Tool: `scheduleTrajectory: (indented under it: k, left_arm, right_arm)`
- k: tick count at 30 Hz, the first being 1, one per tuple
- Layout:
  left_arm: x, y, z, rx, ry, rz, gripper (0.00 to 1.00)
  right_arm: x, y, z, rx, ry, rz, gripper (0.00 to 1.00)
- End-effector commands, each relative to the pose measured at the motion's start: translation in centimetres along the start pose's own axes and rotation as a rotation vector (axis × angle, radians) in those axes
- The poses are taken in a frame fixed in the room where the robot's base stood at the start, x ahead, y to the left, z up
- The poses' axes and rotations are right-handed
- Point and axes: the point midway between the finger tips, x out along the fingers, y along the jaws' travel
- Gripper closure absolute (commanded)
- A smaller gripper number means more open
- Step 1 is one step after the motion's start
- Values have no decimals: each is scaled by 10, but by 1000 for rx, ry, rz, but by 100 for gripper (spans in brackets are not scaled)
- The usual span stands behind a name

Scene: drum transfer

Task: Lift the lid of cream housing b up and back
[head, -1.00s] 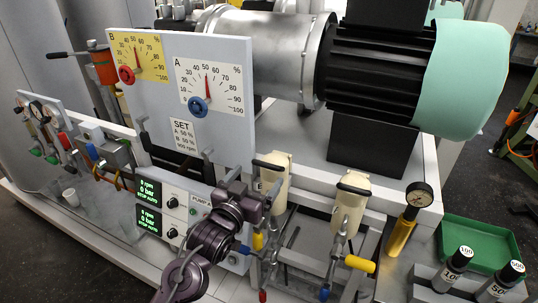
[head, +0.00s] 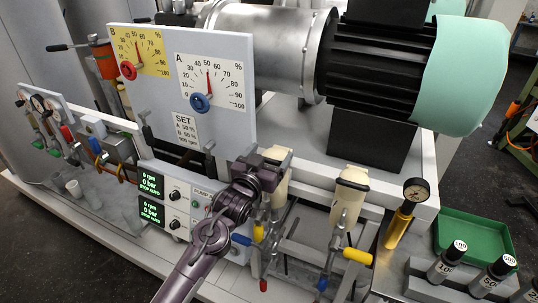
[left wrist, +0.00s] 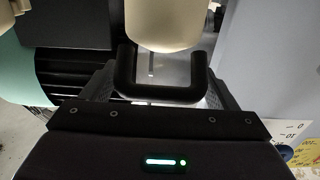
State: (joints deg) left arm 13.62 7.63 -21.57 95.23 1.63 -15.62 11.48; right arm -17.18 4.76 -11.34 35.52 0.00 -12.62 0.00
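Two cream housings with black handles stand on the front of the machine, a left one (head: 279,186) and a right one (head: 346,204). No letter is readable on either, so I cannot tell which is b from a label. My left gripper (head: 262,162) is at the top of the left housing. In the left wrist view, a cream housing (left wrist: 166,22) is at the top, with its black U-shaped handle (left wrist: 165,95) between my spread fingers. The fingers stand at either side of the handle; contact cannot be made out. The lid looks down. My right gripper is out of view.
The dial panel (head: 217,120) stands upright just left of my left gripper.

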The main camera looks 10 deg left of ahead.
Motion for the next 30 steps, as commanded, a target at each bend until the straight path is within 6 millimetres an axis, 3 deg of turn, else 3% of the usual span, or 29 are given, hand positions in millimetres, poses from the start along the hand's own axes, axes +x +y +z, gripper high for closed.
scheduleTrajectory:
  k: [1,12,30]
  left_arm:
    - [0,0,0,0,0,0,26]
    - [0,0,0,0,-1,0,72]
    - [4,0,-11,0,8,-1,72]
  right_arm:
    - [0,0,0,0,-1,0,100]
    - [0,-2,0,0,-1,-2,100]
    - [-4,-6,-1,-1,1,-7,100]
